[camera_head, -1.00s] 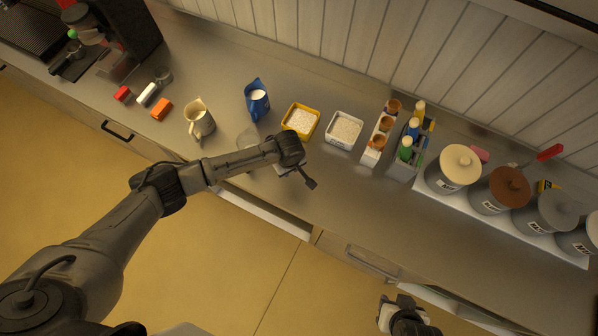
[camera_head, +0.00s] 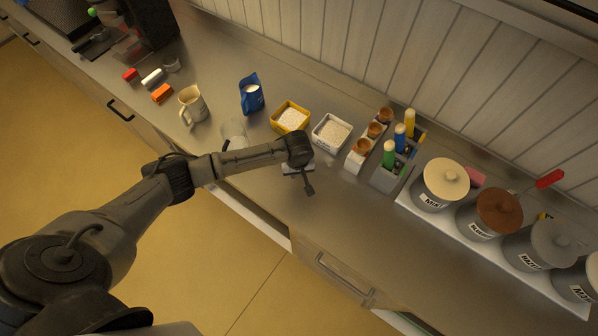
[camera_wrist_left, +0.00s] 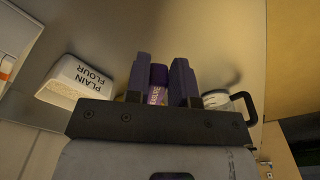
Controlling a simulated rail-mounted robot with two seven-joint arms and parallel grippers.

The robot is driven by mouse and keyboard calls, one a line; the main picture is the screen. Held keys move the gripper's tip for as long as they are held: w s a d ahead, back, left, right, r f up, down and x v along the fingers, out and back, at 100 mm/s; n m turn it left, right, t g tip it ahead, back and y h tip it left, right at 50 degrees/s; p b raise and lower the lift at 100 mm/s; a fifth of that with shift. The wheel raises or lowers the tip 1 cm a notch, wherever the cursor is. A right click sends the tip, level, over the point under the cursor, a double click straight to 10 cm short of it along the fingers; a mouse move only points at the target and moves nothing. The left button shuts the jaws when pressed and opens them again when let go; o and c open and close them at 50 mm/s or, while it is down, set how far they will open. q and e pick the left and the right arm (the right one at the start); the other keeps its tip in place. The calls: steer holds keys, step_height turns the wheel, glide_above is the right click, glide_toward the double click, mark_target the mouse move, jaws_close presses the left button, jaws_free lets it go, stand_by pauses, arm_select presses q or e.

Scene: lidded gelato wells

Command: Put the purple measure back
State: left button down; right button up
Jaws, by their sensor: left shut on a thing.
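My left gripper (camera_head: 309,189) is over the counter, in front of the white tub. The lower part of the measure is hidden by the gripper body. In the head view I cannot make the measure out. A grey caddy (camera_head: 386,181) to the right holds upright measures with green (camera_head: 389,152), blue (camera_head: 400,136) and yellow (camera_head: 409,122) tops. My right gripper is not in view.
Lidded wells (camera_head: 440,185) stand right. The front counter strip is clear.

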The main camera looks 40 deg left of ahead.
arm_select(q)
steer(key=b, duration=0.1)
glide_above(298, 186)
step_height(298, 186, down, 5)
steer(key=shift+s, duration=0.1)
steer(key=shift+f+b, duration=0.75)
steer(key=shift+f, duration=0.75)
steer(key=shift+f, duration=0.45)
steer(key=c, duration=1.3)
jaws_free()
steer(key=shift+o, duration=0.2)
